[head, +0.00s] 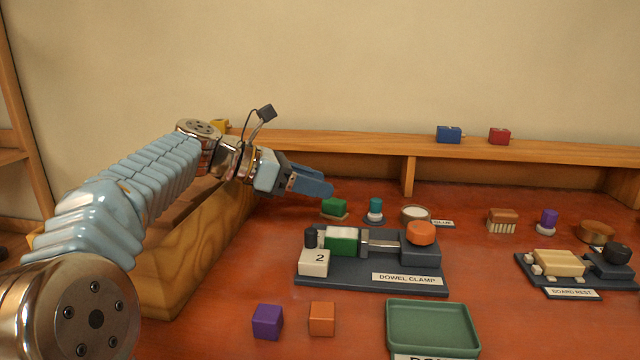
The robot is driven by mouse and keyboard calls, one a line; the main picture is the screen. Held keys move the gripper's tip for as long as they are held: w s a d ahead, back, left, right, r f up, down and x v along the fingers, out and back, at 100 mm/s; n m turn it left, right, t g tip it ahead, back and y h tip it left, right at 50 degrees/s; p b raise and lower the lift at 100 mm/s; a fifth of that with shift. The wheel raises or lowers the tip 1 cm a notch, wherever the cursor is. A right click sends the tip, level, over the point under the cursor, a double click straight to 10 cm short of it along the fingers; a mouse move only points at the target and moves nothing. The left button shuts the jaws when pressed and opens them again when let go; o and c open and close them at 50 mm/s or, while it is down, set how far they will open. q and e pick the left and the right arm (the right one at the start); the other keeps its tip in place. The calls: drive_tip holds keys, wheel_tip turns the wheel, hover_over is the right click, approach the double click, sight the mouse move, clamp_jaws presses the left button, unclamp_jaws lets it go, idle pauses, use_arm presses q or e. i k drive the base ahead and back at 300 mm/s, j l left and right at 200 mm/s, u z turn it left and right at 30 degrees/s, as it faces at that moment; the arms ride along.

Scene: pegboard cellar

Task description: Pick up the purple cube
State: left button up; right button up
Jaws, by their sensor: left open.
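The purple cube (267,321) sits on the red-brown bench top near the front, in the head view. An orange cube (321,318) stands just to its right, with a small gap between them. My left gripper (318,190) is open and empty. It is at the back left of the bench, well behind the purple cube and near a green block (334,207). My right gripper is not in view.
A dowel clamp (375,282) lies behind the cubes. A green tray (432,327) is to their right. A wooden box wall (185,262) borders the bench at left. A board rest (575,287) is at far right. A shelf (370,145) runs along the back.

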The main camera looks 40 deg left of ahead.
sight(267, 319)
drive_tip(key=k+l, duration=0.35)
drive_tip(key=l, duration=0.15)
drive_tip(key=k+l, duration=0.75)
drive_tip(key=l, duration=0.3)
